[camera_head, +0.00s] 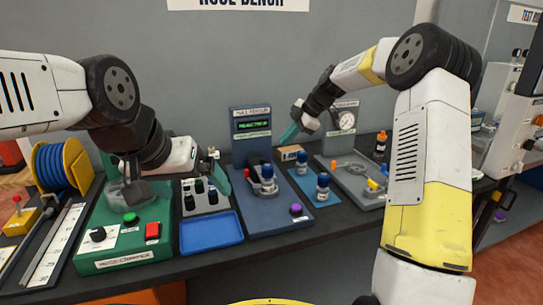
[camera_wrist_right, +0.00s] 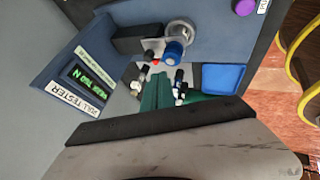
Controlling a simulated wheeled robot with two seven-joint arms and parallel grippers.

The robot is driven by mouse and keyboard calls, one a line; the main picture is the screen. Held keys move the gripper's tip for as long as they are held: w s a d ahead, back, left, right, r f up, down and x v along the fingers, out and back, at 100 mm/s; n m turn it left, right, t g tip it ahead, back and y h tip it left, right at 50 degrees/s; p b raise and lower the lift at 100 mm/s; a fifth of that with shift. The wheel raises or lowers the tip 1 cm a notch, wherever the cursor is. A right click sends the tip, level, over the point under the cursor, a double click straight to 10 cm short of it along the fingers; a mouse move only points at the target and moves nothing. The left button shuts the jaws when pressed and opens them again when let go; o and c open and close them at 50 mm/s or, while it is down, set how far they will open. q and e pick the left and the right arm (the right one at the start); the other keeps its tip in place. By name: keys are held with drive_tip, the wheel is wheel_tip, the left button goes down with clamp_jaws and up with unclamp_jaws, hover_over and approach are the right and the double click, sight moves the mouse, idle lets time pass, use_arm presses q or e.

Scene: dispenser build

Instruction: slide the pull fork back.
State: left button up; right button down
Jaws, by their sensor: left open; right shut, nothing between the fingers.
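The pull tester (camera_head: 251,124) stands at the back middle with its green display lit. In the right wrist view the red knob (camera_wrist_right: 149,56) is beside the blue cap (camera_wrist_right: 174,52). My left gripper (camera_head: 224,178) is open, left of the tester base. My right gripper (camera_head: 288,133) is shut and empty, above and right of the fork; its fingers (camera_wrist_right: 157,92) also show in the wrist view.
A blue tray (camera_head: 211,232) and a rack of small fittings (camera_head: 205,195) lie left of the tester. A purple button (camera_head: 295,209) is on the base's front right. Blue-capped fittings (camera_head: 323,181) stand on a mat to the right. A green crimper (camera_head: 125,240) is at left.

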use_arm(q)
drive_tip(key=shift+w, duration=0.1)
use_arm(e)
drive_tip(key=shift+w+f+n, duration=0.4)
drive_tip(key=shift+w+f, duration=0.1)
drive_tip(key=shift+w, duration=0.2)
drive_tip(key=x, duration=1)
drive_tip(key=shift+a, duration=0.1)
